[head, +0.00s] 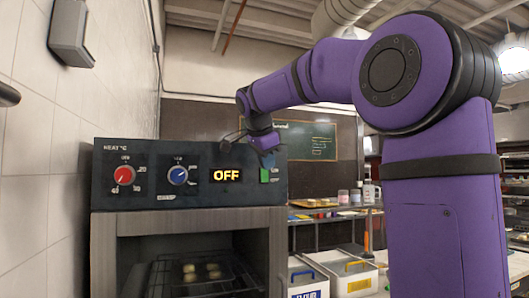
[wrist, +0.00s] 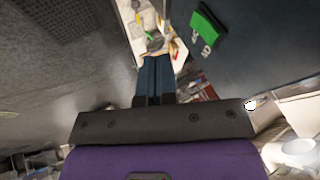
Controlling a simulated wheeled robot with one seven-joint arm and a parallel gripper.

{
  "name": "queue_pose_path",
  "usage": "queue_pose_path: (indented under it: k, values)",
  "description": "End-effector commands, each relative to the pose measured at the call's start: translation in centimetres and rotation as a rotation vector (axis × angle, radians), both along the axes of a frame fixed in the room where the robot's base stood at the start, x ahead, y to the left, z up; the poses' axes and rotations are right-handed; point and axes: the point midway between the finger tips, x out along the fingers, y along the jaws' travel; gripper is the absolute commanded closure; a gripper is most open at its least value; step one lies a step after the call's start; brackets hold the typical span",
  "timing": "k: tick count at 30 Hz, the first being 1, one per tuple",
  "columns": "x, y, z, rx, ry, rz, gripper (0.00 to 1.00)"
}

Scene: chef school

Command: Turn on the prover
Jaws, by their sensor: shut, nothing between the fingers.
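The prover (head: 190,225) stands at the left of the head view, with a dark control panel on top. Its display (head: 226,174) reads OFF in orange. A green switch (head: 265,175) sits at the panel's right end; it also shows in the wrist view as a green block (wrist: 208,30) beside white lettering. My gripper (head: 267,157) is just above the switch in the head view. In the wrist view my gripper (wrist: 156,58) is shut and empty, with the switch up and right of its tips. I cannot tell whether it touches the panel.
The panel also carries a red knob (head: 123,175) and a blue knob (head: 178,175). A tiled wall (head: 45,150) closes the left side. White bins (head: 345,272) and a shelf with jars stand to the right of the prover. The space just before the panel looks clear.

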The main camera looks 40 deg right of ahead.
Motion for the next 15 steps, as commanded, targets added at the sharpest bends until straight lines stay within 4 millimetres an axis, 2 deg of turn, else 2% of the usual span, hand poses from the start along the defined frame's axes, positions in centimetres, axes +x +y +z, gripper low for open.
queue_pose_path:
  k: [7,10,15]
  values:
    - [1.5,-2.3,-3.9,0.001,0.003,-0.001,1.0]
    - [3.0,-2.7,-3.9,0.0,0.0,0.0,1.0]
    - [4.6,-3.2,-4.0,0.0,-0.001,0.0,1.0]
